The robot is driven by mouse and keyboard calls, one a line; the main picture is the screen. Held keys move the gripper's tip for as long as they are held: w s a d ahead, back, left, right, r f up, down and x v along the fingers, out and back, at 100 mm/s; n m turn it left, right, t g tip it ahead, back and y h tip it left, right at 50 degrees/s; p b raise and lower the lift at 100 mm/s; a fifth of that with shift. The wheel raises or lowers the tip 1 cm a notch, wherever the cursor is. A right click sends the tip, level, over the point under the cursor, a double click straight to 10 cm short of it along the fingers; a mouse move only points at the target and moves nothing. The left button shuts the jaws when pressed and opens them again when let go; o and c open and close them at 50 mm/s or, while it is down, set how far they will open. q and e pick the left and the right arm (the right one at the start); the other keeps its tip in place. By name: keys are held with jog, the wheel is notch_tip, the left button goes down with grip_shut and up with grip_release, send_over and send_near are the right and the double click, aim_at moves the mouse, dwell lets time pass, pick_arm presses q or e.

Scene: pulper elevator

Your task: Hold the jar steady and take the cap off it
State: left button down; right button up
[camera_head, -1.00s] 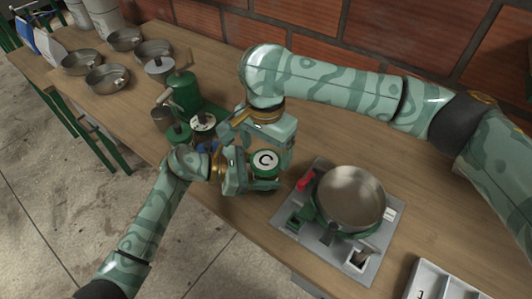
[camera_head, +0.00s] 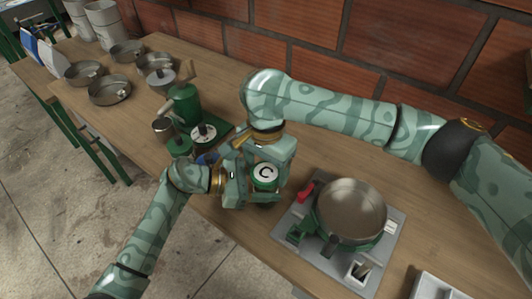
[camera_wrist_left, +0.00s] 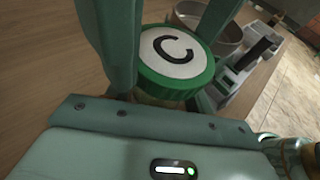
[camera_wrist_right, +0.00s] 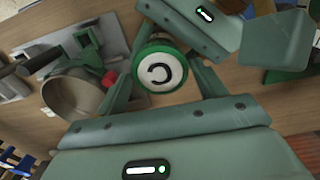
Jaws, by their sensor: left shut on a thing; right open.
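The jar's green cap (camera_head: 265,176) has a white top with a black C. It sits on the jar between my two grippers, left of the pan station in the head view. My left gripper (camera_wrist_left: 165,60) is shut on the jar, its fingers on both sides just below the cap. The cap also shows from above in the right wrist view (camera_wrist_right: 160,70). My right gripper (camera_wrist_right: 165,85) is open, with its fingers on either side of the cap and visible gaps. The jar's body is mostly hidden by the cap and grippers.
A grey station (camera_head: 291,216) with a metal pan (camera_head: 350,208) and a red part (camera_head: 305,191) stands close right of the jar. A green grinder-like device (camera_head: 186,104) and several metal pans (camera_head: 110,90) stand to the left. A brick wall closes the back.

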jog(key=shift+f, duration=0.3)
jog(key=c, duration=0.8)
jog(key=o, duration=1.1)
jog(key=shift+r, duration=2.25)
pick_arm(q)
jog(key=shift+c, duration=2.4)
grip_release()
jog(key=shift+a, duration=0.1)
